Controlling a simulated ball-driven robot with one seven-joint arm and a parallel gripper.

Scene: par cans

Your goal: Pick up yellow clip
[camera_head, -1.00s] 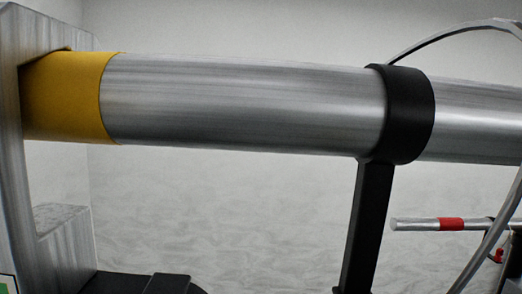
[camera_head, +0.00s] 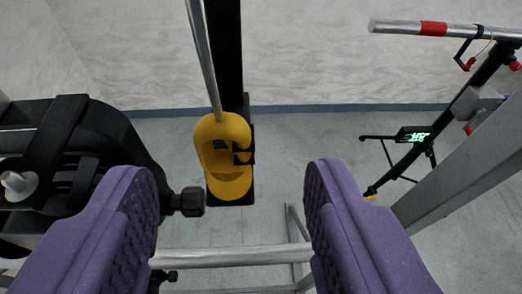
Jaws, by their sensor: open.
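The yellow clip (camera_head: 228,178) is a rounded yellow loop hanging near the middle of the view, a little left of centre. A thin grey cable or rod (camera_head: 203,55) runs down to its top. Behind it is a black upright bar (camera_head: 226,50) with a black bracket at the clip's right side. My gripper (camera_head: 232,180) shows as two purple padded fingers at the lower left and lower right. It is open and empty, and the clip appears in the gap between the fingers. The distance from fingertips to clip cannot be told.
A black bulky fixture (camera_head: 75,150) with a knob stands close at left. A metal rail (camera_head: 235,257) crosses low behind the fingers. A slanted metal beam (camera_head: 465,165) and a stand with a green display (camera_head: 415,135) are at right. A red-banded tube (camera_head: 435,28) is at upper right.

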